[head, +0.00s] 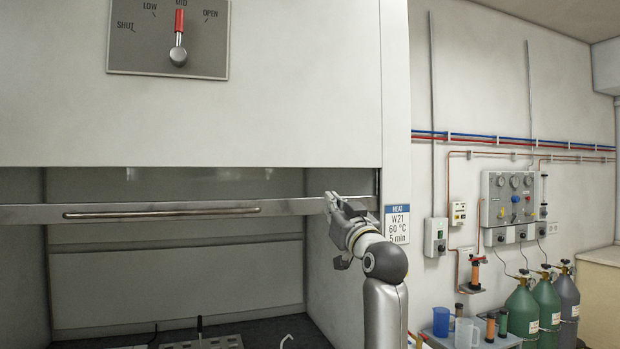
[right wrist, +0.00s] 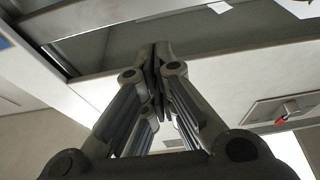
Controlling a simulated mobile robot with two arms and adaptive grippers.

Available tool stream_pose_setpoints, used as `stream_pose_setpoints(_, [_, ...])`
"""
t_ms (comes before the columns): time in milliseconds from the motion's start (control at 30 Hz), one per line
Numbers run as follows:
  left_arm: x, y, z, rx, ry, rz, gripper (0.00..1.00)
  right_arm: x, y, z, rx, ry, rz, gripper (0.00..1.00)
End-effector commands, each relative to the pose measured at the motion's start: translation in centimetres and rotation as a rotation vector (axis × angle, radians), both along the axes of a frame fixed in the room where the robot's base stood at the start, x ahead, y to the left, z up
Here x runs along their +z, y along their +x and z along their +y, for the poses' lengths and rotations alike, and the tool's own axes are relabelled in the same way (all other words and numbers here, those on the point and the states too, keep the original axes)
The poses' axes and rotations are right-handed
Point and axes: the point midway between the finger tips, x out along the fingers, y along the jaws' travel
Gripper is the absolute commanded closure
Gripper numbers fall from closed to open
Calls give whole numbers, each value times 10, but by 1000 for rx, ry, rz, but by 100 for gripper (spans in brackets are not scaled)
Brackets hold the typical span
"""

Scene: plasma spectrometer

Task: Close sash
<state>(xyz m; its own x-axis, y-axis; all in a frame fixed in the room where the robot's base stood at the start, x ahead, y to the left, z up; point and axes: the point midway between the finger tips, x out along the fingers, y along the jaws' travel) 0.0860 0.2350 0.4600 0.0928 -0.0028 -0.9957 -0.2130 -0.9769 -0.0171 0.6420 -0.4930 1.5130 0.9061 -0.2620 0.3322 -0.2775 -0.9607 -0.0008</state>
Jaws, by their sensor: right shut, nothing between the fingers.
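The sash is a metal bar (head: 290,207) across the front of the fume hood, with a long horizontal handle (head: 160,213) on it. The sash is partly raised, with open space below it and a gap above it. My right gripper (head: 330,197) is shut and empty at the right end of the sash bar, right of the handle; whether it touches the bar is unclear. In the right wrist view, its fingertips (right wrist: 158,48) are together near the hood's edge. My left gripper is out of view.
A dial panel (head: 168,38) above has its red lever at MID. A HEAT label (head: 397,223) is on the hood's right post. Gas cylinders (head: 548,305) and a blue jug (head: 441,321) stand at right.

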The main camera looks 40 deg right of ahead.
Motion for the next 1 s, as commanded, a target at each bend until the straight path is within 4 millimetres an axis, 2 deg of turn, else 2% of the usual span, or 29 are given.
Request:
stream_pose_setpoints(167, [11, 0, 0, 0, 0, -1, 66, 9, 15, -5, 2, 4, 0, 100])
stream_pose_setpoints(400, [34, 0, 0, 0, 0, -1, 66, 23, 52, -14, 4, 5, 2, 100])
stream_pose_setpoints(600, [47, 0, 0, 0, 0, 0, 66, 30, 76, -21, 3, 3, 1, 100])
stream_pose_setpoints(800, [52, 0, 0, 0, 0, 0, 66, 33, 88, -24, 2, 1, 2, 100])
stream_pose_setpoints(1000, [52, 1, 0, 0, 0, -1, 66, 32, 90, -25, 1, 1, 0, 100])
